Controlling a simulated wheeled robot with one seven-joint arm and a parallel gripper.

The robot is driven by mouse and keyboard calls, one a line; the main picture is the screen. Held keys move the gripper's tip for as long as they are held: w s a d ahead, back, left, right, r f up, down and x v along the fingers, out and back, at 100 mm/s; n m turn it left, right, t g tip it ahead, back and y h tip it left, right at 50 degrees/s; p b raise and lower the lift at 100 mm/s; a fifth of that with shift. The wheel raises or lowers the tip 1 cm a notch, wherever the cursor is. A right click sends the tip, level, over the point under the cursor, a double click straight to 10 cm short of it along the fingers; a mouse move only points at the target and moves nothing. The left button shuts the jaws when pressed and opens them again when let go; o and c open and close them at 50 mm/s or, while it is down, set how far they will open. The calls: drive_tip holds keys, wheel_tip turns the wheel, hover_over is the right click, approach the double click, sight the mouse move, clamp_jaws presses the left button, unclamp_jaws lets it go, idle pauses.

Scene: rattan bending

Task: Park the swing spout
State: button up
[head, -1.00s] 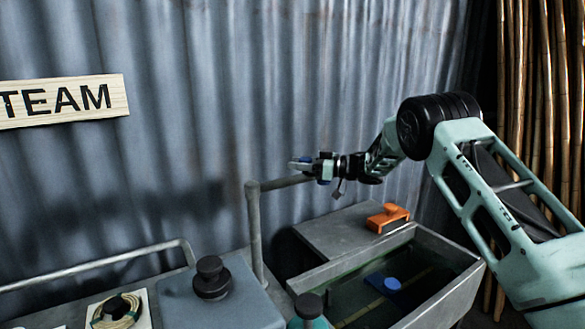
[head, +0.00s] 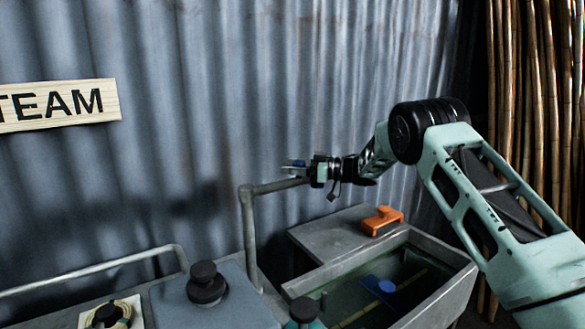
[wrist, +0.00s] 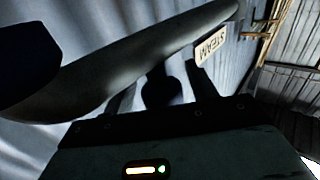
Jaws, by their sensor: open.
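The swing spout (head: 249,232) is a grey pipe that stands upright at the back of the bench and bends into a level arm pointing right. In the wrist view the spout (wrist: 130,62) runs as a dark tube from lower left to upper right, close in front of my gripper. I cannot tell whether the fingers touch the pipe.
A grey sink (head: 447,290) lies below my arm, with a blue float-like piece (head: 386,287) inside. An orange handle (head: 382,219) sits on the grey ledge behind it. A grey box with a black knob (head: 205,283) stands left of the spout. Corrugated wall (head: 330,80) is close behind.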

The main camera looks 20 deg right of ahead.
drive_tip(key=b+v, duration=0.6)
drive_tip(key=v, duration=1.1)
